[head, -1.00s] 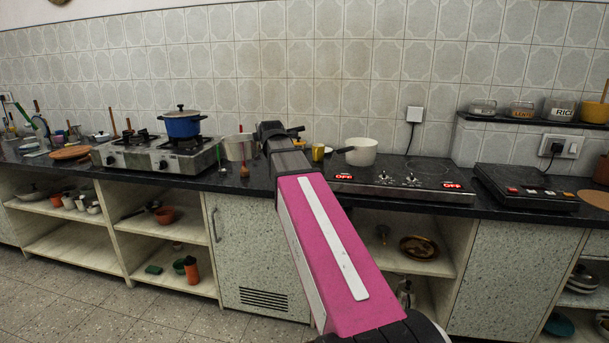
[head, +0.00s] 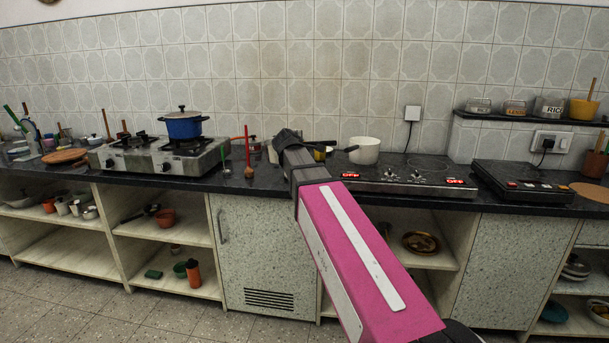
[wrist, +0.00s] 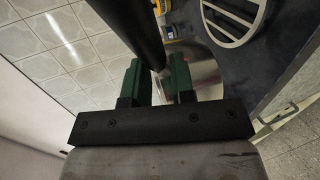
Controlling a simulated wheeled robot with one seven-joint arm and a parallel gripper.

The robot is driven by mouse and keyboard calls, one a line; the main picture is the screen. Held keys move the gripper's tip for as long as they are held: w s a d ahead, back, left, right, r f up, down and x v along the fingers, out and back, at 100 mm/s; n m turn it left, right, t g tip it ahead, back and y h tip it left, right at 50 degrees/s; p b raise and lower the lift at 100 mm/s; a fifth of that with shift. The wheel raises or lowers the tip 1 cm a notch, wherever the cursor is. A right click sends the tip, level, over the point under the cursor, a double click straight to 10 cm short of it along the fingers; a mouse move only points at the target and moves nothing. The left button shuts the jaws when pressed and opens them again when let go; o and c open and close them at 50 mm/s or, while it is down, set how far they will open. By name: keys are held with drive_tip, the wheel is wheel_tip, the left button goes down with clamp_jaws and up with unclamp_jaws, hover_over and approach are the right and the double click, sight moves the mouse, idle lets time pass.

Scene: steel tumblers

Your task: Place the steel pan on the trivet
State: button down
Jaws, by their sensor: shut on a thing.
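My gripper (wrist: 157,82) has green fingers shut on the dark handle of the steel pan (wrist: 207,80). In the wrist view the shiny pan shows just beyond the fingers, partly hidden by the right finger. A round, pale, slatted trivet (wrist: 236,18) lies on the dark counter at the top right, just past the pan's edge in the picture. I cannot tell the pan's height above the counter. In the head view my gripper (head: 285,136) is over the counter, mostly hidden by my arm, and I cannot make out the trivet there.
A white saucepan (head: 364,150) stands on the black cooktop (head: 415,176) to the right. A gas stove (head: 160,156) with a blue pot (head: 183,125) stands to the left. A red-handled utensil (head: 248,158) stands close left of my gripper. A tiled wall (head: 330,80) closes the back.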

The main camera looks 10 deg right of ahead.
drive_tip(key=w+d+f+m+g+h, duration=0.1)
drive_tip(key=w+d+f+m+h, duration=0.2)
drive_tip(key=d+f, duration=0.4)
drive_tip(key=shift+w+d+f+g, duration=0.35)
drive_tip(key=shift+w+f, duration=0.45)
drive_tip(key=shift+f, duration=0.35)
drive_tip(key=c, duration=1)
unclamp_jaws()
drive_tip(key=shift+o, duration=0.2)
